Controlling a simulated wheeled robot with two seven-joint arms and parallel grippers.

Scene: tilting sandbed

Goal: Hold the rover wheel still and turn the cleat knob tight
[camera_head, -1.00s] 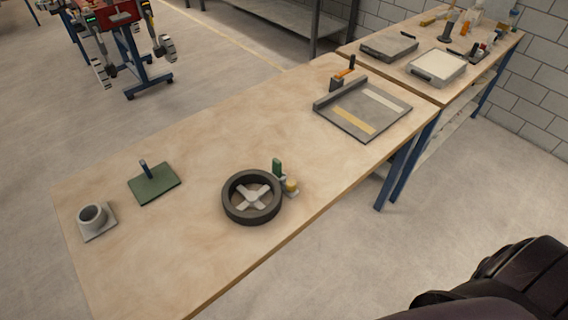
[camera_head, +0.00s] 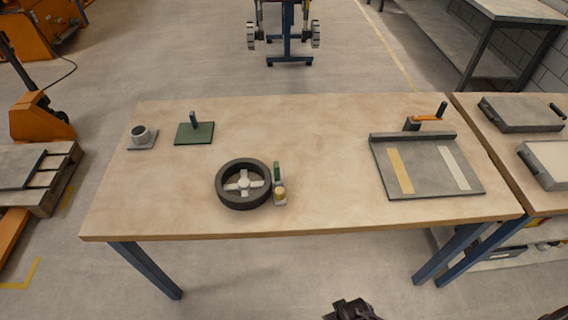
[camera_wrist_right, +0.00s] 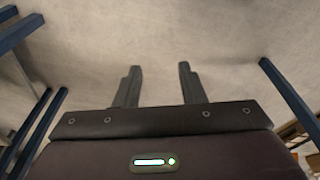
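The rover wheel (camera_head: 225,196), a dark ring with pale cross spokes, lies flat on the wooden table near its front edge. Right beside it stands a small fitting with a green upright piece (camera_head: 277,172) and a yellowish knob (camera_head: 280,193), which looks like the cleat knob. Whether the fitting touches the wheel is too small to tell. My right gripper (camera_wrist_right: 160,68) shows in the right wrist view with its two fingers apart and nothing between them, over bare floor. It is away from the wheel. My left gripper is not in view.
The wooden table (camera_head: 330,135) also bears a grey cup on a plate (camera_head: 141,136), a green plate with a post (camera_head: 194,133) and a grey tilting board (camera_head: 428,165) at right. A second table (camera_head: 545,205) adjoins at right. The table's middle is clear.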

